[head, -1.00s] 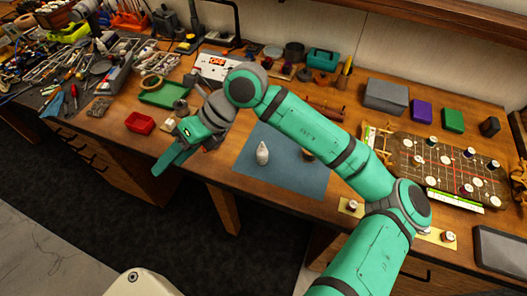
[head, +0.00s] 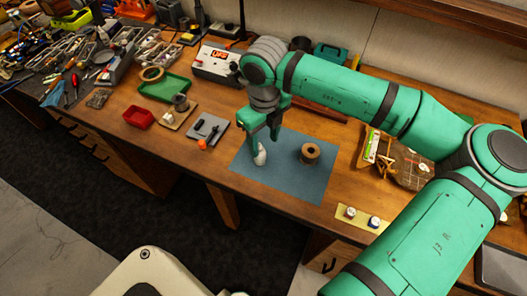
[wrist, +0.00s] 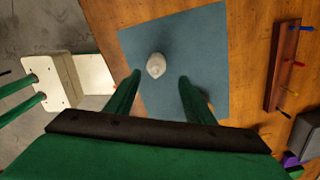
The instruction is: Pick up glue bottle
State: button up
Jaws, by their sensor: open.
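The glue bottle (head: 260,156) is small and whitish and stands on the blue mat (head: 295,185). In the wrist view the bottle (wrist: 156,65) shows from above, a little beyond the fingertips and roughly between their lines. My gripper (head: 264,134) is just above and behind the bottle in the head view, pointing down. In the wrist view my gripper (wrist: 160,76) has its two green fingers spread with nothing between them. The fingers hide a bit of the bottle's top in the head view.
A brown roll (head: 310,153) sits on the mat right of the bottle. A red tray (head: 139,117), a green tray (head: 164,88) and a grey plate with an orange knob (head: 203,144) are to the left. The table's front edge is close to the mat.

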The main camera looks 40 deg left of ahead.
aim_at(261, 152)
jog(key=s+f, duration=0.1)
jog(key=a+f, duration=0.1)
jog(key=f, duration=0.1)
jog(key=shift+s+a, duration=0.1)
jog(key=shift+s, duration=0.3)
jog(key=shift+w+d+f, duration=0.1)
jog(key=shift+w+f, duration=0.1)
jog(key=shift+f, duration=0.55)
jog(key=shift+w+d+f, duration=0.1)
jog(key=shift+w+f, duration=0.1)
jog(key=shift+f, duration=0.5)
jog(key=shift+w+d+f, duration=0.1)
jog(key=shift+w+f, duration=0.1)
jog(key=shift+f, duration=0.55)
jog(key=c, duration=1.1)
